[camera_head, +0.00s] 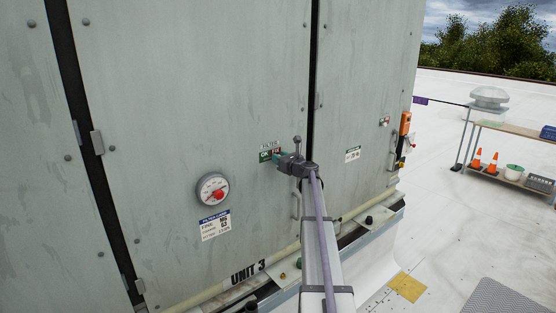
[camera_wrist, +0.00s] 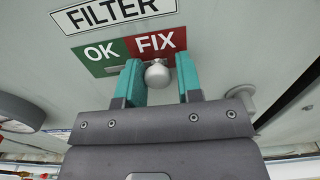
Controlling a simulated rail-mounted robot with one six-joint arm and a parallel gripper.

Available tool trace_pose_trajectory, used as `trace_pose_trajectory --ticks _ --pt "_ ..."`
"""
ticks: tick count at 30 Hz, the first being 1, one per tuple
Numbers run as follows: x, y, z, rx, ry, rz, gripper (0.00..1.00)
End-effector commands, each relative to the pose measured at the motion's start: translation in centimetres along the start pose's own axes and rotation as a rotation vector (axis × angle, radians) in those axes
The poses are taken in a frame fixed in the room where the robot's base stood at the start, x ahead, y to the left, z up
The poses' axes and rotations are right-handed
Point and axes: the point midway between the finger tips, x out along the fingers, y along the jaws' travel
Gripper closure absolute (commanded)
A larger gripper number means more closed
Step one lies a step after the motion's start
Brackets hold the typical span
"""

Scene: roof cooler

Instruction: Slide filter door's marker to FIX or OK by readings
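The filter door (camera_head: 170,100) is a grey-green panel with a FILTER sign (camera_wrist: 118,10). Below the sign are a green OK field (camera_wrist: 103,50) on the left and a red FIX field (camera_wrist: 158,42) on the right. The marker, a silver round knob (camera_wrist: 157,74), sits just under the FIX field. My gripper (camera_wrist: 158,80) has its teal fingers apart, one on each side of the knob. The left finger is close to it, and a gap shows on the right; contact cannot be told. In the head view my gripper (camera_head: 277,157) covers the knob. A round gauge (camera_head: 213,189) is on the door, its reading too small to tell.
A white card (camera_head: 215,225) with a blue header is under the gauge, its text mostly unreadable. A shelf table (camera_head: 510,128) with cones is farther right.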

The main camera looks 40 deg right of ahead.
Motion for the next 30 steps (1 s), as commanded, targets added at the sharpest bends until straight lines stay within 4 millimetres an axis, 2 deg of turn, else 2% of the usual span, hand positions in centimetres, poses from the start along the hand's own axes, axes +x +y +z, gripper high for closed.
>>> trace_pose_trajectory --ticks 1,6,13,16,20,27,30 --pt "0.0 -0.1 0.1 0.0 0.0 -0.002 0.65" --pt "0.0 -0.1 0.0 0.0 0.0 0.0 0.5" --pt "-0.1 0.0 0.0 0.0 0.001 0.001 0.5" --pt "-1.0 0.1 0.0 -0.001 0.001 0.0 0.5" --pt "-3.3 0.2 0.0 -0.001 0.001 0.0 0.5" --pt "-9.3 0.1 0.0 -0.001 0.0 -0.002 0.5" --pt "-10.7 0.0 0.0 -0.001 0.0 -0.001 0.5"
